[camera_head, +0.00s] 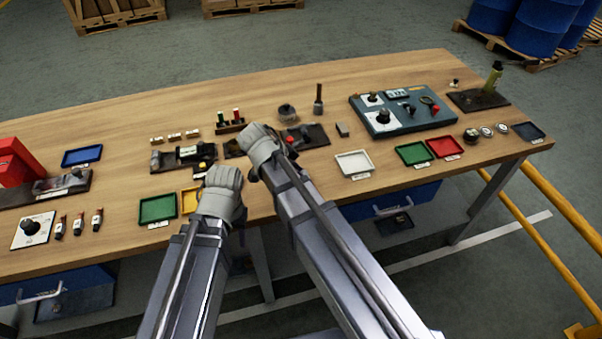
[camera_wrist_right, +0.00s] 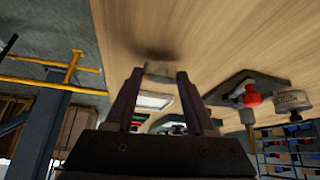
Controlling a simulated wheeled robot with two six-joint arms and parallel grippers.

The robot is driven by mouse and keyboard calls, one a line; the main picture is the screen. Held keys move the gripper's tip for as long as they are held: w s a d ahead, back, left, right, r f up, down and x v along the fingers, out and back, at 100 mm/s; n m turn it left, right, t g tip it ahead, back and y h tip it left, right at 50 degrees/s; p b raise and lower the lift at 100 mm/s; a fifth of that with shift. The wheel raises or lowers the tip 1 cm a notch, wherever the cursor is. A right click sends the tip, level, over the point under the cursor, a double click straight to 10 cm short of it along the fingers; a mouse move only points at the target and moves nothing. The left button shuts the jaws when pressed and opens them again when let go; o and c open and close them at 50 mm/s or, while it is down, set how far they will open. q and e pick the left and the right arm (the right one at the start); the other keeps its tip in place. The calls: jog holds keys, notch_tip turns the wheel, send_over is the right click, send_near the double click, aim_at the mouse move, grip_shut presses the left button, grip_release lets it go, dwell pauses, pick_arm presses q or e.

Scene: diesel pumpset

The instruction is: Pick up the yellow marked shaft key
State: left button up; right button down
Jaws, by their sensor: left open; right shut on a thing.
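In the right wrist view my right gripper (camera_wrist_right: 159,76) is shut on a small pale grey block (camera_wrist_right: 160,68), held at the fingertips above the wooden table, with a dark shadow beyond it. No yellow mark shows on it, so I cannot tell if it is the yellow marked shaft key. In the head view my right gripper (camera_head: 262,146) is over the middle of the table, and its fingertips are largely hidden. My left gripper (camera_head: 220,180) is open beside the yellow tray (camera_head: 191,208); its fingertips are hard to see. Three small pale pieces (camera_head: 174,137) lie in a row behind it.
A dark fixture (camera_head: 184,157) stands behind my left gripper. A fixture with a red part (camera_head: 310,137) is close beside my right gripper. Green (camera_head: 158,222), white (camera_head: 353,177) and red trays line the front. A control panel (camera_head: 402,124) stands right. Bare wood lies at the back.

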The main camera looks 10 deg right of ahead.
notch_tip(320, 180, up, 8)
jog(key=p, duration=0.7)
jog(key=shift+r, duration=0.15)
